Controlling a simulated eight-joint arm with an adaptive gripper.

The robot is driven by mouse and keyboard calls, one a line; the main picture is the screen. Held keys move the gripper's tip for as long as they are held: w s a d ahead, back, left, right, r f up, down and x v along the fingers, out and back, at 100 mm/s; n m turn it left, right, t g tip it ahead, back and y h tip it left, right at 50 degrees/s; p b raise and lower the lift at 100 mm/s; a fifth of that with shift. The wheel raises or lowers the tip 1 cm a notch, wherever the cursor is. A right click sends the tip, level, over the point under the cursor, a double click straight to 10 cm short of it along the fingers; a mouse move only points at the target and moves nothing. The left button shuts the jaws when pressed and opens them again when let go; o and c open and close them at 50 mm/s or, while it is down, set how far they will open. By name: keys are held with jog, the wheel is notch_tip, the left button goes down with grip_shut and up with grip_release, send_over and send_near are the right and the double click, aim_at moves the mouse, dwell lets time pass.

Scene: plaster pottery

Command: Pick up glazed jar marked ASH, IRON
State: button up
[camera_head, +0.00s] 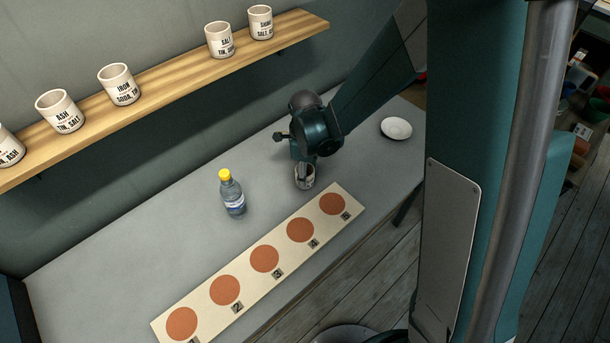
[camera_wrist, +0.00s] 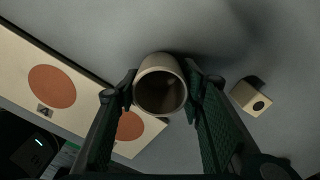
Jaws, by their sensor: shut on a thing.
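A small pale jar (camera_head: 305,182) is on or close above the grey table, behind the board's far right end. My gripper (camera_head: 303,166) comes down on it from above. In the wrist view the jar (camera_wrist: 160,65) sits between both fingers of my gripper (camera_wrist: 160,84), its round dark mouth facing the camera. The fingers are shut on its sides. The marks on this jar are too small to read, and my gripper hides part of it. I cannot tell whether its base touches the table.
A pale board (camera_head: 318,232) with several numbered orange discs lies in front. A yellow-capped bottle (camera_head: 233,196) stands to the left. A white saucer (camera_head: 396,128) lies at right. Several labelled jars, one marked ASH (camera_head: 60,111), stand on the wooden shelf (camera_head: 182,78). A beige object (camera_wrist: 250,96) lies near my gripper.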

jog(key=shift+r, duration=0.1)
notch_tip(320, 180, up, 10)
jog(key=p, duration=0.1)
dwell(0.6)
